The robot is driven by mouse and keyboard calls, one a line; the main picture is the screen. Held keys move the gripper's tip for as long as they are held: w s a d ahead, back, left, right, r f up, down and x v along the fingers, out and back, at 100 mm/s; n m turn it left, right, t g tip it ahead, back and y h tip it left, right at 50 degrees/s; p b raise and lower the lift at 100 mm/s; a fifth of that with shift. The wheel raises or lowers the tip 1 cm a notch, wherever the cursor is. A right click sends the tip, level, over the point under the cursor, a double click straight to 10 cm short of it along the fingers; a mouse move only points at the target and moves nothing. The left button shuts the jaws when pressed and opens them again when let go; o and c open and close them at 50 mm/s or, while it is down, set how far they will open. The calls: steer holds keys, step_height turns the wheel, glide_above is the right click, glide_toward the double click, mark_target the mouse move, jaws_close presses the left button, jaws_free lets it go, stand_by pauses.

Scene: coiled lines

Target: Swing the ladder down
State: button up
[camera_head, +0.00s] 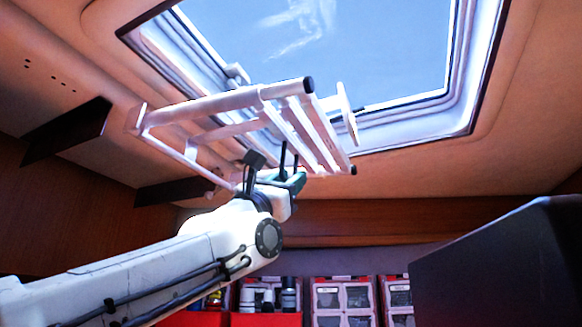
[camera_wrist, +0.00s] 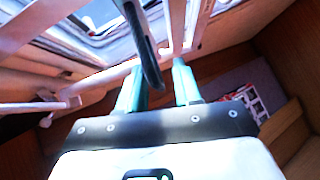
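The ladder (camera_head: 222,103) is a pale, folded metal frame with several rungs and dark end caps. It hangs below the roof hatch, sloping across the middle of the head view. Its pale rails also show in the upper part of the wrist view (camera_wrist: 100,80). My gripper (camera_head: 290,172) is just below the ladder's rungs in the head view. In the wrist view its two teal fingers (camera_wrist: 160,80) stand apart. A dark bar (camera_wrist: 143,42) crosses in front of the gap between them; I cannot tell whether it touches either finger. No grip on the ladder is visible.
The open roof hatch (camera_head: 458,70) shows sky above. Dark brackets (camera_head: 68,130) stick out from the left ceiling. A dark panel (camera_head: 505,262) stands at the lower right. Free space lies right of my gripper.

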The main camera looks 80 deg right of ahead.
steer(key=shift+s+d+r, duration=0.15)
steer(key=shift+d+r, duration=0.1)
steer(key=shift+c, duration=0.3)
steer(key=c, duration=0.4)
jaws_close()
steer(key=shift+s, duration=0.1)
